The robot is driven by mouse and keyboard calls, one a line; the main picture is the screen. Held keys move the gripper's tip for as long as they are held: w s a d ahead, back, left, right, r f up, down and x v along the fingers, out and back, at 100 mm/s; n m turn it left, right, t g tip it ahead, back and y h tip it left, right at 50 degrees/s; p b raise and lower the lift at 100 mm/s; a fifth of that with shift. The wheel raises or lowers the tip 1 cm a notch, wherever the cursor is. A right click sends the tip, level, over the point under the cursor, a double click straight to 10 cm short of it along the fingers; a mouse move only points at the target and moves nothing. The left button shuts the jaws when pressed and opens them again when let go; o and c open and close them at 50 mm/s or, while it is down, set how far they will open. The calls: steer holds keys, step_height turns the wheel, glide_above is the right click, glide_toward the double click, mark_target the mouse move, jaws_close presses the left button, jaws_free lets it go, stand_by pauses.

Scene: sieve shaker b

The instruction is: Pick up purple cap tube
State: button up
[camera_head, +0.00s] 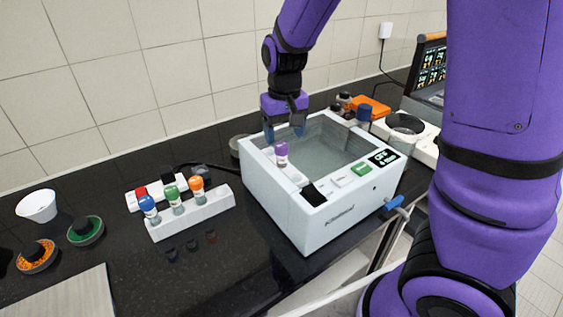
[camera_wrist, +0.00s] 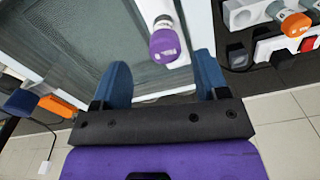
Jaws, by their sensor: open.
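The purple cap tube (camera_head: 282,153) stands upright at the left inner side of the white water bath (camera_head: 328,224), its purple cap uppermost. In the wrist view its purple cap (camera_wrist: 165,46) lies ahead of my fingers, between their lines and nearer the right one. My gripper (camera_head: 284,130) hangs over the back left part of the bath, with blue fingertips pointing down. The wrist view shows the two blue fingers (camera_wrist: 162,82) spread apart with nothing between them. The tube's lower part is partly hidden by its holder.
A white rack (camera_head: 190,214) with blue, green and orange cap tubes stands left of the bath. An orange box (camera_head: 370,107) and dark-capped bottles stand behind the bath. A white bowl (camera_head: 37,206) and round dishes are at far left. Dark counter is clear in front of the rack.

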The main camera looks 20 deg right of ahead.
mark_target(282, 145)
steer(key=f, duration=0.5)
steer(key=shift+w+a, duration=0.1)
steer(key=shift+a, duration=0.15)
steer(key=c, duration=1)
